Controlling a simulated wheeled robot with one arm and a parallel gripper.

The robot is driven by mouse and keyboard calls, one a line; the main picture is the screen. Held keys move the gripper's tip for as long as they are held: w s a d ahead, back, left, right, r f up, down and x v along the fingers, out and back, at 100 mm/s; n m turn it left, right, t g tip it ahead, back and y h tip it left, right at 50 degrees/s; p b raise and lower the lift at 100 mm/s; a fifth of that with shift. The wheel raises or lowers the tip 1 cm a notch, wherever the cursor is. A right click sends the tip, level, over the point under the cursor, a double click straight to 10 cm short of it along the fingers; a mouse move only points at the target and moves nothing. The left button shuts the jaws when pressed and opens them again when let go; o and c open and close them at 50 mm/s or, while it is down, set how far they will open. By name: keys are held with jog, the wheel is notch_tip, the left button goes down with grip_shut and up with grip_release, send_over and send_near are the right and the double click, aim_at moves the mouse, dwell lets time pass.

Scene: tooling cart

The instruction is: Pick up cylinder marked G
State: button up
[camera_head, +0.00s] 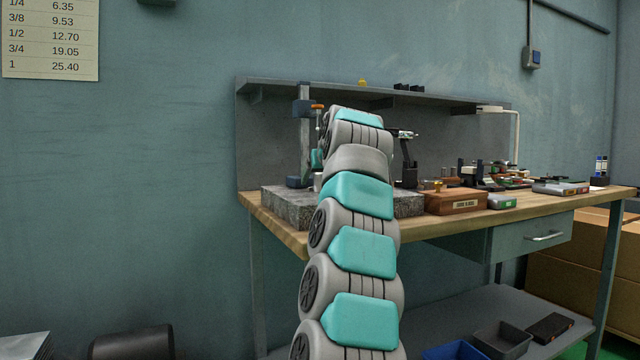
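I cannot make out a cylinder marked G in the head view; no letter G is legible on any part. A small pale metallic piece (318,181) shows at the left edge of my arm, above the granite block; it is too small and too covered to identify. My grey and teal arm rises through the middle of the view and reaches over the bench. Its end points away from the camera, so my gripper is hidden behind the arm links. What lies directly behind the arm is also hidden.
The wooden bench (470,221) carries a granite block (285,207), a vertical stand (304,140), a wooden box (455,201) and several small tools at right. A shelf (440,98) runs along the back. Bins (502,340) sit on the lower shelf.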

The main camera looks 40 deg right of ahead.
grip_shut()
dwell(0.4)
dwell(0.4)
